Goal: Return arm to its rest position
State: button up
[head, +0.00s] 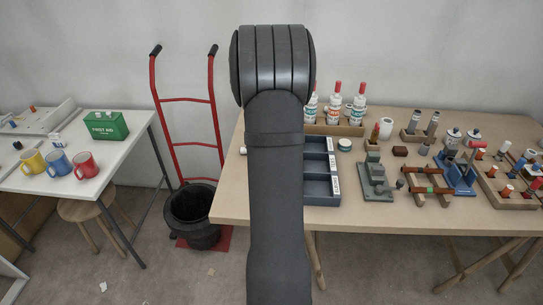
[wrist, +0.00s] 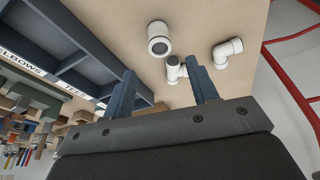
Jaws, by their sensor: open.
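My arm stands upright in the middle of the head view, its dark links covering part of the table; my gripper is hidden there. In the wrist view my gripper (wrist: 164,78) shows two blue fingers spread apart, with nothing held between them. White pipe fittings lie on the table beyond the fingers: one round-ended fitting (wrist: 159,40), one elbow-like fitting (wrist: 228,52), and one (wrist: 175,71) seen between the fingers and partly hidden.
A dark compartment tray (head: 321,190), also in the wrist view (wrist: 84,72) with labels ELBOWS and TEES, sits on the wooden table (head: 420,219). Bottles, fixtures and tools crowd the table's right. A red hand truck (head: 184,144), black bin (head: 193,216) and white table (head: 110,159) stand left.

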jog(key=shift+v, duration=1)
jog(key=x, duration=1.2)
jog(key=shift+f, duration=0.2)
jog(key=shift+r, duration=1.3)
